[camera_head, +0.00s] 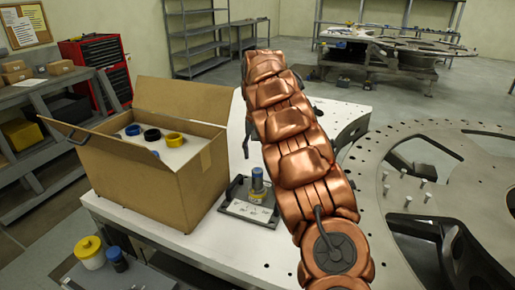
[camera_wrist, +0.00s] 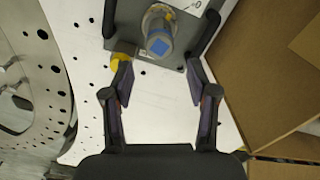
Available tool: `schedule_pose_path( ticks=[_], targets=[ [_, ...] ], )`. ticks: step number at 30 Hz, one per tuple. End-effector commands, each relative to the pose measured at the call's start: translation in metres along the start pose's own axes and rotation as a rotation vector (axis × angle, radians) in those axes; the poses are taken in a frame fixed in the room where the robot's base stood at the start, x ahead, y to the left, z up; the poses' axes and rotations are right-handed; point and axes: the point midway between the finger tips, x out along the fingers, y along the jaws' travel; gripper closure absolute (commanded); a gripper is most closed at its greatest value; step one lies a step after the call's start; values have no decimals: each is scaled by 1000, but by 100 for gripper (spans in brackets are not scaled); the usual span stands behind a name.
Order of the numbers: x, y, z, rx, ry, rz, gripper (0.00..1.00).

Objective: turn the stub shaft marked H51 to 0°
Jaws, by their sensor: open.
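A stub shaft (camera_head: 258,182) with a blue top stands upright on a grey plate (camera_head: 236,208) on the white table. In the wrist view the shaft (camera_wrist: 159,30) shows from above, with a square blue end. A yellow part (camera_wrist: 122,50) is at its lower left. A white label with a "0" mark is at the plate's upper right there. I cannot read H51 anywhere. My gripper (camera_wrist: 158,78) is open, its two fingers apart below the shaft in the wrist view, with nothing between them. In the head view my arm hides most of the gripper.
An open cardboard box (camera_head: 165,185) with blue, black and yellow rings stands left of the plate; its side (camera_wrist: 275,95) is close on the right in the wrist view. A large perforated metal ring (camera_head: 375,190) with upright pins is on the right. Yellow and blue capped pieces (camera_head: 90,252) are at lower left.

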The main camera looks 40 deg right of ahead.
Motion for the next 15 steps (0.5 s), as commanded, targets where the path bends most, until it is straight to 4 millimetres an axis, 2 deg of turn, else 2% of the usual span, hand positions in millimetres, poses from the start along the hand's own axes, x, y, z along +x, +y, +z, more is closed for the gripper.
schedule_pose_path(
  ticks=[15],
  targets=[
    [45,0,1,0,-3,0,42]
  ],
)
